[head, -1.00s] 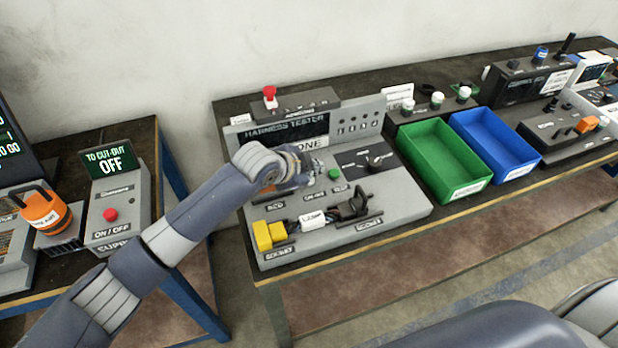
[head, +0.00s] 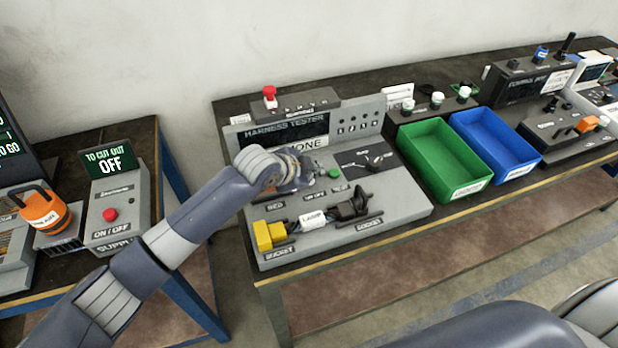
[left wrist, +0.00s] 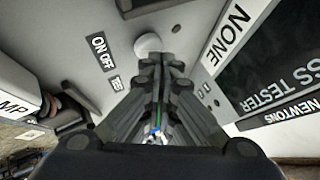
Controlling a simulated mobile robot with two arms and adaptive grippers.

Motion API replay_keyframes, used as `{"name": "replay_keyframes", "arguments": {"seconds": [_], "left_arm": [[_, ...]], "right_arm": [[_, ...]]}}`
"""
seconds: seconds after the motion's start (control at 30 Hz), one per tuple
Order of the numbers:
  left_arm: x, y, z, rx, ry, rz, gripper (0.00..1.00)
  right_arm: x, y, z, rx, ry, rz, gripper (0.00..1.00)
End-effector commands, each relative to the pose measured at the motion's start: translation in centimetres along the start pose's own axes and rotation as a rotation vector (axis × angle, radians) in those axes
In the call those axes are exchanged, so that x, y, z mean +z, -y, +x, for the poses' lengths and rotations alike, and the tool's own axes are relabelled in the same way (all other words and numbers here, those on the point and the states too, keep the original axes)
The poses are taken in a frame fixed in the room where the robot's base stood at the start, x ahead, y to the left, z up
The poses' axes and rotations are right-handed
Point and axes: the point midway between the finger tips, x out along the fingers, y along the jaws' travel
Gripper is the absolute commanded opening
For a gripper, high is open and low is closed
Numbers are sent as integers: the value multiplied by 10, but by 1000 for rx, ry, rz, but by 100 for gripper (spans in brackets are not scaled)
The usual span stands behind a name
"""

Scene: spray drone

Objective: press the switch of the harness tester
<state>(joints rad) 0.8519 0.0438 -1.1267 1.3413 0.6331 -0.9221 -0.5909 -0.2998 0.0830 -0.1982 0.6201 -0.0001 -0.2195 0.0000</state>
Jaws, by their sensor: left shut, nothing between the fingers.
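The harness tester (head: 400,207) is a grey console with a sloped panel on the dark bench. Its screen reads NONE. My left gripper (head: 308,177) is over the panel's left half, just above the ON/OFF label (head: 315,194). In the left wrist view the shut, empty fingers (left wrist: 163,62) point at a pale round cap (left wrist: 148,44) beside the ON OFF label (left wrist: 102,52). The tips are very close to the cap; I cannot tell whether they touch. In the head view the gripper mostly hides this cap. A green button (head: 334,173) is just right of it. My right gripper is not in view.
A rotary knob (head: 374,161) is on the panel's right. A yellow socket block (head: 269,235) and a LAMP-labelled piece (head: 313,218) lie along the front. A green bin (head: 445,158) and blue bin (head: 494,142) stand right. A supply box (head: 116,212) is on the left bench.

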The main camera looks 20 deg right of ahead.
Motion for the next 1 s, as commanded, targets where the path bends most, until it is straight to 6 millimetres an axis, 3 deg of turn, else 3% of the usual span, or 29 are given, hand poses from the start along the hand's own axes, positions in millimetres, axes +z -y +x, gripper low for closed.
{"name": "replay_keyframes", "arguments": {"seconds": [0.77,1.0], "left_arm": [[2,-3,3,1,0,0,0],[-2,2,-3,1,0,0,0]], "right_arm": [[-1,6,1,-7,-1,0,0],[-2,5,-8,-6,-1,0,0]]}}
